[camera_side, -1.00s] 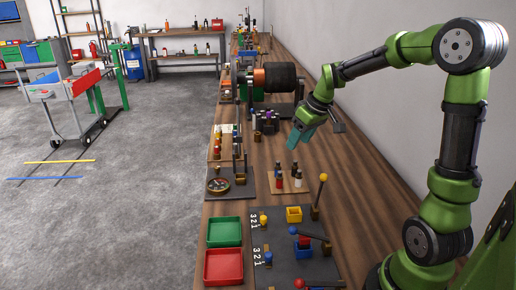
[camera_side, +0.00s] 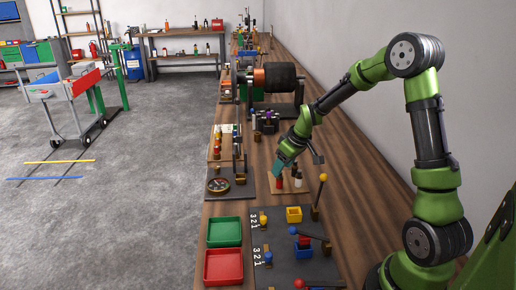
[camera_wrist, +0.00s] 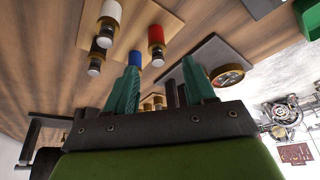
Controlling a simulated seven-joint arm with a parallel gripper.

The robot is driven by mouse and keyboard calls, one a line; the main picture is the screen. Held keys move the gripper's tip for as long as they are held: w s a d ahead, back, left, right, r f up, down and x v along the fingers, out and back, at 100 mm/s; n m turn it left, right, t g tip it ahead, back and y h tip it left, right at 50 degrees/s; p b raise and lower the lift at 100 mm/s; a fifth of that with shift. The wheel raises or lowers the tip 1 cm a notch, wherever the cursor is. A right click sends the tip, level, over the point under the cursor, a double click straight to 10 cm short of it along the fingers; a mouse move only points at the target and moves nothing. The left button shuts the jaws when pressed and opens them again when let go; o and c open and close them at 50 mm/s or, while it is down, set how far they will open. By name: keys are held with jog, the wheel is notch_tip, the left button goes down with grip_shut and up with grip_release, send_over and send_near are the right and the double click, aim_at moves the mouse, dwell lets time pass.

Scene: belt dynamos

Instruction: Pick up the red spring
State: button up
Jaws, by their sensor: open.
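The red piece, which appears to be the red spring (camera_wrist: 156,35), stands on a small wooden board; its coils cannot be made out. In the side view a red piece (camera_side: 279,181) shows at the front of that board, just below my gripper. My gripper (camera_wrist: 160,63) is open, with teal fingers apart and nothing held. The red piece lies beyond the fingertips, between them in the wrist picture. A blue piece (camera_wrist: 135,48) is close to the left fingertip, and a white piece (camera_wrist: 111,11) stands farther left.
The small wooden board (camera_side: 286,191) lies on the long workbench. A round gauge on a dark plate (camera_side: 218,185) is to its left. A yellow-knobbed lever (camera_side: 323,178) stands at the right. Green (camera_side: 224,232) and red (camera_side: 224,267) trays are in front.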

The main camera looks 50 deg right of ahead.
aim_at(279, 182)
jog(key=x, duration=0.4)
jog(key=shift+s+f, duration=0.1)
jog(key=shift+f, duration=0.1)
jog(key=shift+c, duration=0.5)
jog(key=shift+d, duration=0.1)
grip_shut()
